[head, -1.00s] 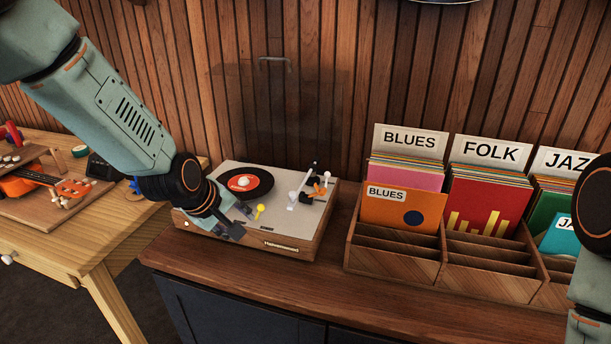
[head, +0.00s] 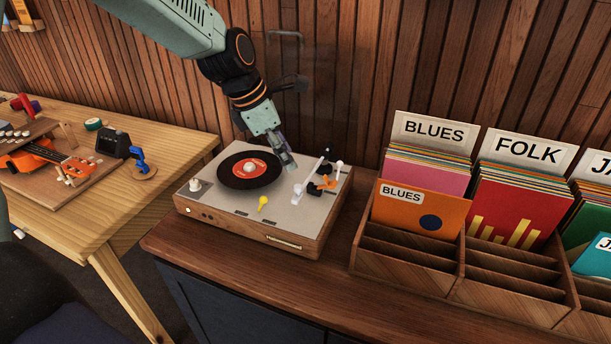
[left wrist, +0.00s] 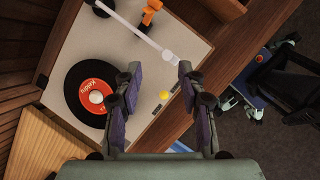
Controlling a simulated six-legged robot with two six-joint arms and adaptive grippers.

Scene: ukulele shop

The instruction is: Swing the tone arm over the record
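The black record (head: 232,179) with a red label lies on the turntable (head: 285,222); it also shows in the left wrist view (left wrist: 75,100). The white tone arm (head: 311,174) is to the right of the record, not over it. In the left wrist view the tone arm (left wrist: 135,29) slants down to a pale rounded end near the fingers. My left gripper (head: 287,163) hangs over the deck between record and tone arm. In the left wrist view its fingers (left wrist: 158,100) are apart with nothing between them. My right gripper is not in view.
An orange part (head: 326,183) sits beside the tone arm, and a yellow knob (head: 263,202) near the deck's front. Record bins (head: 405,262) stand to the right. A wooden table (head: 175,150) with a ukulele (head: 40,152) is at the left. The counter front is clear.

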